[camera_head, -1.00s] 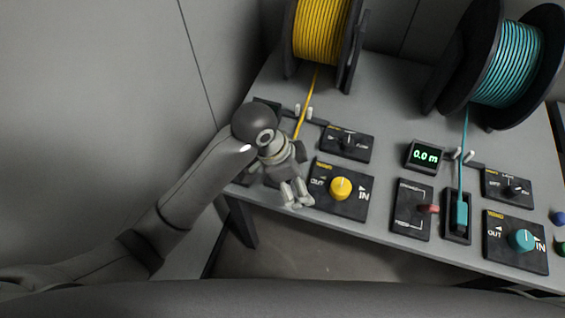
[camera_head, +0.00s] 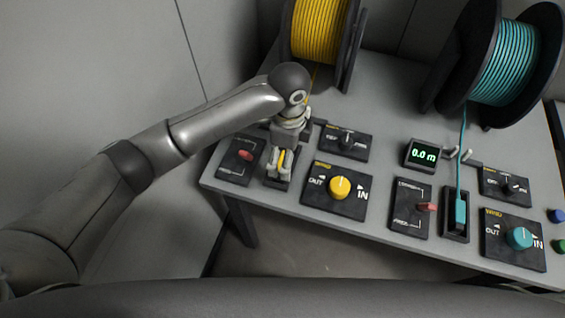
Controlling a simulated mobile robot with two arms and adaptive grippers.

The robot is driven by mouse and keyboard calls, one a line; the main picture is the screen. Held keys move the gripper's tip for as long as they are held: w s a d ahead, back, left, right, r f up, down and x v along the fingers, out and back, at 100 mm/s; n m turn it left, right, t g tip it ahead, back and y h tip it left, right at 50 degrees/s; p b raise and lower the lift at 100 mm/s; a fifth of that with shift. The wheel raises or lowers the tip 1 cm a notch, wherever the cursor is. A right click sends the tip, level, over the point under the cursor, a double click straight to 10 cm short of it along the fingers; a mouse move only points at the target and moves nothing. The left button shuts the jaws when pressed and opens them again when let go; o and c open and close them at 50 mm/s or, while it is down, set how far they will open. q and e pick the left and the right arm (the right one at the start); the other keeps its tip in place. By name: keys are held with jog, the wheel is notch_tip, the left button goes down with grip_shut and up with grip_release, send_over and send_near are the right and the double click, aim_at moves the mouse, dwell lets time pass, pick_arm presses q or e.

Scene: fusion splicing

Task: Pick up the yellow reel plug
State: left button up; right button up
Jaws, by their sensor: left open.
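The yellow reel plug (camera_head: 282,158) shows as a small yellow piece in a dark holder at the left of the table, with most of it hidden by my gripper. My left gripper (camera_head: 279,168) is open and points down over it, its fingers around or beside the plug; I cannot tell whether they touch it. The yellow cable behind it is mostly covered by my wrist. The yellow reel (camera_head: 320,32) stands at the back. My right gripper is not in view.
A lever panel (camera_head: 241,160) lies left of the plug holder, and a yellow knob panel (camera_head: 338,189) lies right of it. A switch box (camera_head: 344,142) is behind. The teal reel (camera_head: 505,70), teal plug (camera_head: 461,213) and display (camera_head: 421,154) are further right.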

pick_arm(q)
jog(key=f, duration=0.3)
jog(key=f+p, duration=0.1)
jog(key=f, duration=0.1)
jog(key=shift+w+a+f, duration=0.3)
jog(key=shift+w+a, duration=0.05)
jog(key=shift+c, duration=0.4)
jog(key=c, duration=1.1)
jog(key=shift+r, duration=0.1)
